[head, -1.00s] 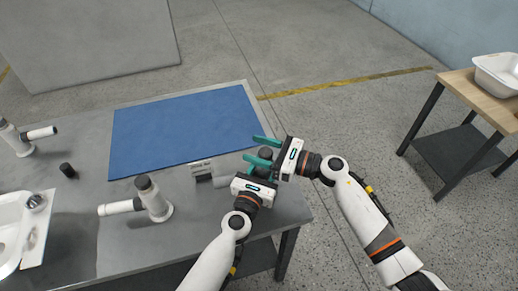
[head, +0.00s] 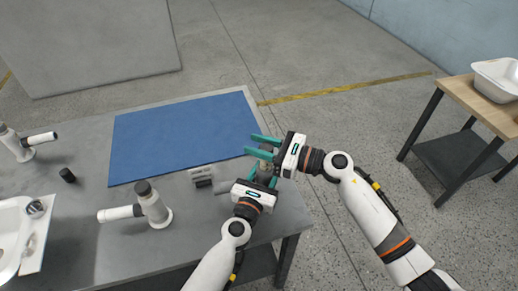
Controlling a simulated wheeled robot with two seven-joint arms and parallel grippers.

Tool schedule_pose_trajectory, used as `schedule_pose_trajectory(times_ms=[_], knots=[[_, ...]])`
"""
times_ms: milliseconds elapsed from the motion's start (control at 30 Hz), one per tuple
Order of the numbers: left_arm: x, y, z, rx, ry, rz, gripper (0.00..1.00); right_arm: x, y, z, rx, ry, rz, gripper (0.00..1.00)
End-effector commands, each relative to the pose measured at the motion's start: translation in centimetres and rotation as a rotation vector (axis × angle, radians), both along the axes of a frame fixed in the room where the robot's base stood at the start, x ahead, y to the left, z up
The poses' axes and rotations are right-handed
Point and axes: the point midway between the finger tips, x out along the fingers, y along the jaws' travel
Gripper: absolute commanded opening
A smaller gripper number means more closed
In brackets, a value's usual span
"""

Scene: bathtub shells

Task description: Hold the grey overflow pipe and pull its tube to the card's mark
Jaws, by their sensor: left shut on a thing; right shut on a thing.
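The grey overflow pipe (head: 233,185) is at the right end of the table, partly hidden by my grippers. Its grey side branch points left toward the small card stand. My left gripper (head: 262,174) is shut on the pipe's lower part; its fingers hide much of that part. My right gripper (head: 262,147) is above it, its green fingers pointing left and shut on the pipe's upper tube. The card (head: 201,172) stands in a small grey holder just left of the pipe. Its printing is too small to read, and I cannot make out the mark.
A blue mat (head: 185,130) covers the table's back. A white pipe with a dark cap (head: 152,206) stands left of the card, another (head: 18,147) farther left. A loose black cap (head: 67,175) and a white tub shell (head: 12,235) are also left. A wooden-topped side table (head: 480,98) is at right.

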Motion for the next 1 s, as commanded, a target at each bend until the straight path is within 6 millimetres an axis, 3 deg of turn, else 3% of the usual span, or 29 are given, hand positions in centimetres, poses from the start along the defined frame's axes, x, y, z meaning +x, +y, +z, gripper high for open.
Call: schedule_pose_trajectory(times_ms=[100, 133, 267, 533, 667, 1000], knots=[[0.0, 0.1, -0.1, 0.001, 0.002, 0.002, 0.20, 0.1, -0.1, 0.1, 0.001, -0.004, -0.002, 0.00], [0.0, 0.1, -0.1, 0.000, 0.002, 0.002, 0.20, 0.1, -0.1, 0.1, 0.001, -0.004, -0.002, 0.36], [0.0, 0.1, -0.1, 0.000, 0.002, 0.002, 0.20, 0.1, 0.0, 0.1, 0.000, -0.003, -0.002, 0.56], [0.0, 0.1, -0.1, 0.000, 0.002, 0.001, 0.20, 0.0, -0.1, 0.0, 0.001, -0.001, -0.001, 0.56], [0.0, 0.1, -0.1, 0.000, 0.002, 0.001, 0.20, -0.3, -1.0, -0.1, 0.000, -0.001, -0.002, 0.56], [0.0, 0.1, -0.1, 0.000, 0.002, 0.001, 0.20, -2.8, -7.5, -0.1, -0.003, 0.000, -0.003, 0.56]])
